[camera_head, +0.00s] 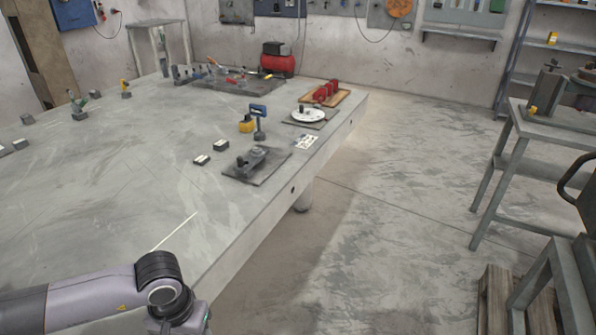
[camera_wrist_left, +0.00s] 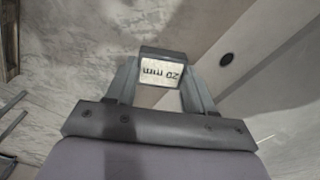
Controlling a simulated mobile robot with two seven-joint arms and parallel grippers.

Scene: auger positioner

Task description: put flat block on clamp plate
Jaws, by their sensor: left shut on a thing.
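My left gripper (camera_wrist_left: 161,86) is shut on a grey block (camera_wrist_left: 161,53) between its two fingers in the left wrist view. The block has a white label that reads "20 mm", upside down. My left arm comes in at the lower left of the head view, and its fingers and the block are hidden there. The dark clamp plate (camera_head: 269,173) lies near the table's right edge with a clamp (camera_head: 255,157) on it, well ahead of my left arm. Two small dark blocks with white labels, a nearer one (camera_head: 201,160) and a farther one (camera_head: 220,145), lie left of the plate. My right gripper is out of view.
The grey table (camera_head: 110,200) has much bare room at its front and middle. Behind the plate stand a blue-topped post (camera_head: 258,112), a yellow block (camera_head: 246,125) and a white disc (camera_head: 309,115) on a dark base. A wooden tray (camera_head: 340,97) with red parts lies farther back.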

